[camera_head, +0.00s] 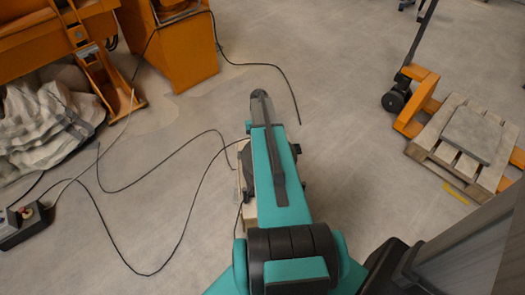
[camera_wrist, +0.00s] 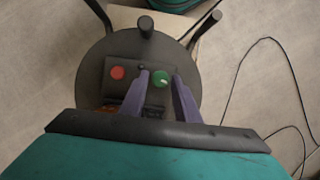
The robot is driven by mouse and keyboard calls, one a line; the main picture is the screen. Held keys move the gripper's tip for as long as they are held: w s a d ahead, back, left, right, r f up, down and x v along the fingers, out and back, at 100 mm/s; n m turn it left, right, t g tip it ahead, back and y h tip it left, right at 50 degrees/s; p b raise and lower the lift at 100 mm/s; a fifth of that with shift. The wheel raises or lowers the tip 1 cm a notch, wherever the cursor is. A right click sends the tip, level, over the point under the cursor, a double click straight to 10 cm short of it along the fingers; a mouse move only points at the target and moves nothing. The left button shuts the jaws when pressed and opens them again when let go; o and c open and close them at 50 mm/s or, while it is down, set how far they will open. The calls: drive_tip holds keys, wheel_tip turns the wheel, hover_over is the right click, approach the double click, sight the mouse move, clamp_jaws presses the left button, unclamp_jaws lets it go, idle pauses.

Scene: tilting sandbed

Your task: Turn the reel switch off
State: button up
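The cable reel (camera_wrist: 98,90) is a dark round drum with curved bars, below my gripper in the wrist view. A dark panel on its face has a red button (camera_wrist: 117,73) at left and a round green knob (camera_wrist: 160,79) with a pale mark at right. My gripper (camera_wrist: 161,76) is open, its two purple fingers apart. The green knob shows between the fingertips; I cannot tell how far above it they are. The left finger covers part of the panel. In the head view my arm hides most of the reel and the gripper.
Black cables (camera_head: 190,205) run over the floor left of the reel. A dark box with buttons (camera_head: 22,225) lies at far left. Orange machinery (camera_head: 185,50) and a grey heap (camera_head: 45,120) stand behind left. A pallet (camera_head: 462,150) and an orange pallet truck (camera_head: 415,105) stand right.

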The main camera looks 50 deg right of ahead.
drive_tip(key=b+v, duration=0.1)
drive_tip(key=v, duration=1.2)
drive_tip(key=shift+w+d+r, duration=0.1)
drive_tip(key=shift+d+r, duration=0.05)
drive_tip(key=shift+r, duration=0.2)
idle(0.4)
drive_tip(key=s+a+f+n, duration=0.1)
drive_tip(key=a+f, duration=0.5)
drive_tip(key=a, duration=0.3)
drive_tip(key=s+a+f+n+g+h, duration=0.1)
drive_tip(key=s+a+f+n, duration=0.1)
drive_tip(key=a+f, duration=0.45)
drive_tip(key=s+a+f+n, duration=0.1)
drive_tip(key=a+f, duration=0.3)
drive_tip(key=a, duration=0.6)
drive_tip(key=s+a+f+n, duration=0.1)
drive_tip(key=s+a+f, duration=0.2)
drive_tip(key=s+a, duration=0.3)
drive_tip(key=s+a+f+n+h, duration=0.1)
drive_tip(key=s+a+f, duration=0.2)
drive_tip(key=s+a, duration=0.3)
drive_tip(key=s+a+f+n+g, duration=0.1)
drive_tip(key=s+a+f+n, duration=0.1)
drive_tip(key=s+a, duration=0.4)
drive_tip(key=shift+f+h, duration=0.4)
drive_tip(key=shift+f, duration=0.35)
